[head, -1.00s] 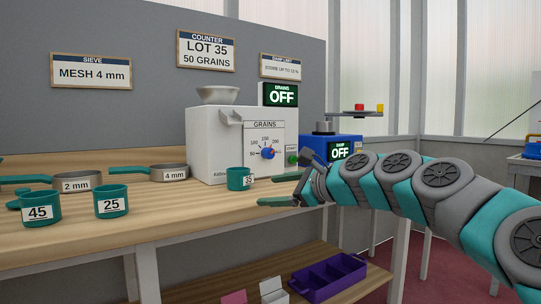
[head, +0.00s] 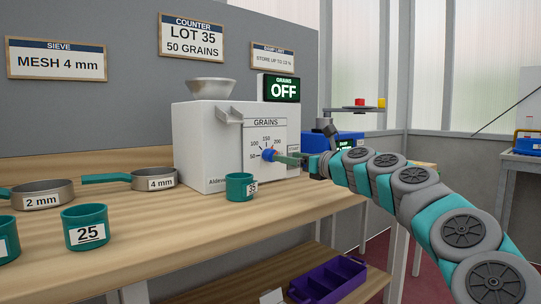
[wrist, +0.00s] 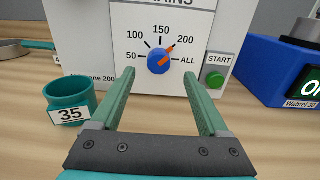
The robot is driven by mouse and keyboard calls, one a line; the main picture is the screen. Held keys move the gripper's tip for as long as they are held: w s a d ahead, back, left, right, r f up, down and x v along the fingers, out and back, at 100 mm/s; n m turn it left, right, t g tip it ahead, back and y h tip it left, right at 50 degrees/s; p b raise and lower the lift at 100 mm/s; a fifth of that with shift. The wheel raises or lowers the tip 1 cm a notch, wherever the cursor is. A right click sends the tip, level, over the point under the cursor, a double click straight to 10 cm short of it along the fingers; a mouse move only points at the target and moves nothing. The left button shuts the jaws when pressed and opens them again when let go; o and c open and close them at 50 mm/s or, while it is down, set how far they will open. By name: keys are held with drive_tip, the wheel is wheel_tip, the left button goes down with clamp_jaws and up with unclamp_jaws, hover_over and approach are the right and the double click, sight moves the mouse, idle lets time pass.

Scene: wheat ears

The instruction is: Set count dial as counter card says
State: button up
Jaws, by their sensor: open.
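The counter card (head: 191,36) reads LOT 35, 50 GRAINS. The white grain counter (head: 202,150) stands on the bench, with its count dial (head: 268,155) on the front. In the wrist view the dial (wrist: 157,64) is a blue knob with an orange pointer aimed up and right, toward the 200 side. Its marks run 50, 100, 150, 200 and ALL, with 50 at the left. My gripper (head: 287,159) is in front of the dial; in the wrist view my gripper (wrist: 158,75) is open and empty, fingers either side of the knob's line. Contact is not visible.
The green START button (wrist: 215,79) is right of the dial. The cup marked 35 (head: 240,187) stands on the bench front left of my gripper. A blue machine (wrist: 275,62) is to the right. The GRAINS display (head: 283,90) reads OFF.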

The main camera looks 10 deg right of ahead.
sight(270, 155)
drive_tip(key=shift+x, duration=3.35)
drive_tip(key=shift+a+f, duration=0.1)
drive_tip(key=shift+a, duration=0.05)
clamp_jaws()
